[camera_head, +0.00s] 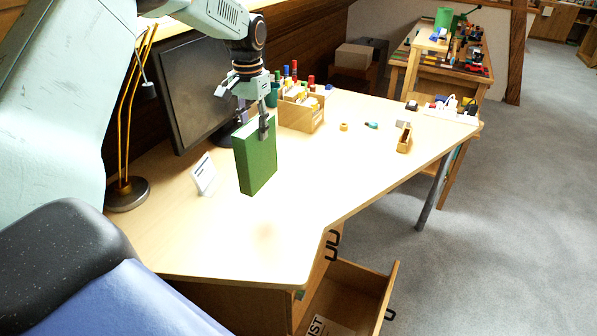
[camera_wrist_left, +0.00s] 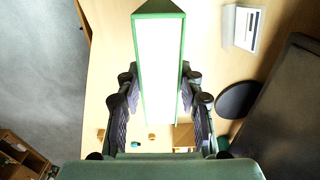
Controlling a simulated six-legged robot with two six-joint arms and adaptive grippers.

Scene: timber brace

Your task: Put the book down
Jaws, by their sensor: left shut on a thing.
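The green book (camera_head: 257,160) is held upright above the desk (camera_head: 330,185). My left gripper (camera_head: 264,125) is shut on the book's top edge from above. Whether the book's lower edge touches the desk is hard to tell. In the left wrist view the book (camera_wrist_left: 158,60) shows its white page side between the two fingers of the left gripper (camera_wrist_left: 160,105). My right gripper is not in view.
A monitor (camera_head: 195,90), a lamp (camera_head: 127,192) and a small white card (camera_head: 204,174) stand left of the book. A wooden organiser (camera_head: 301,112) with pens is behind it. The desk's front is clear. An open drawer (camera_head: 350,295) sticks out below.

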